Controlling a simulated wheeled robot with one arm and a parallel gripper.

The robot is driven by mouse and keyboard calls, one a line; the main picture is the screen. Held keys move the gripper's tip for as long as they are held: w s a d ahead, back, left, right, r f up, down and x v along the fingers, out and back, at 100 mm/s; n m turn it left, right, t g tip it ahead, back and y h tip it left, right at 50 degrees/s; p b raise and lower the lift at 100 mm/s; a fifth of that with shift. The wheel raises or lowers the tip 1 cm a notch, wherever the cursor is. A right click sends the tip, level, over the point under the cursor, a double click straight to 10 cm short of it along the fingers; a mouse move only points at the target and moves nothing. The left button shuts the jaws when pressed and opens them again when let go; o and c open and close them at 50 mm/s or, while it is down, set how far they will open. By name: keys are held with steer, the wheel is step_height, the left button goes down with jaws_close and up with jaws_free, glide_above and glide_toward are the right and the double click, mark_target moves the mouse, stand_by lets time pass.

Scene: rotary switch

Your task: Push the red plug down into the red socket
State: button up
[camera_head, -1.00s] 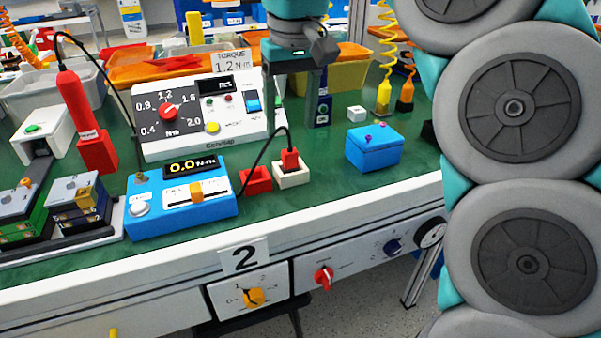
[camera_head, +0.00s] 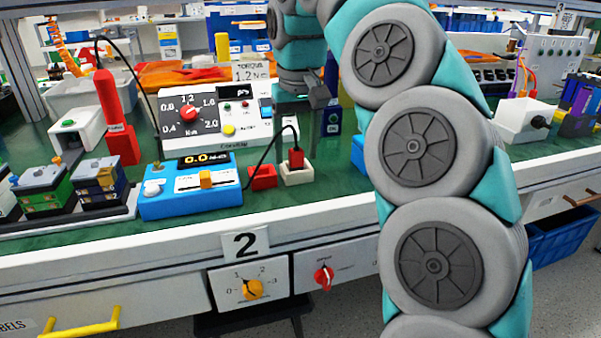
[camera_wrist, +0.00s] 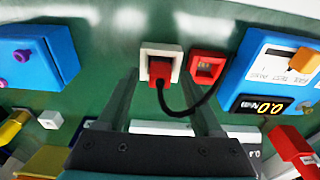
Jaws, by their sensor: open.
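The red plug (camera_head: 296,158) stands upright on the white socket block (camera_head: 298,174), with a black cable curving from it to the left. The red socket (camera_head: 262,178) is just left of it, with nothing in it. My gripper (camera_head: 296,140) is above the plug, pointing down, with one finger on each side. In the wrist view my gripper (camera_wrist: 159,82) is open and its fingers flank the red plug (camera_wrist: 160,70) with gaps. There the red socket (camera_wrist: 207,66) lies right of the white socket block (camera_wrist: 147,51). How deep the plug sits is hard to tell.
A blue meter box (camera_head: 190,203) stands left of the red socket. The torque panel (camera_head: 205,130) is behind it. A blue box with purple knobs (camera_wrist: 38,57) stands on the other side of the white block. The green bench top (camera_wrist: 105,50) is clear between them.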

steer(key=shift+c, duration=0.4)
jaws_close()
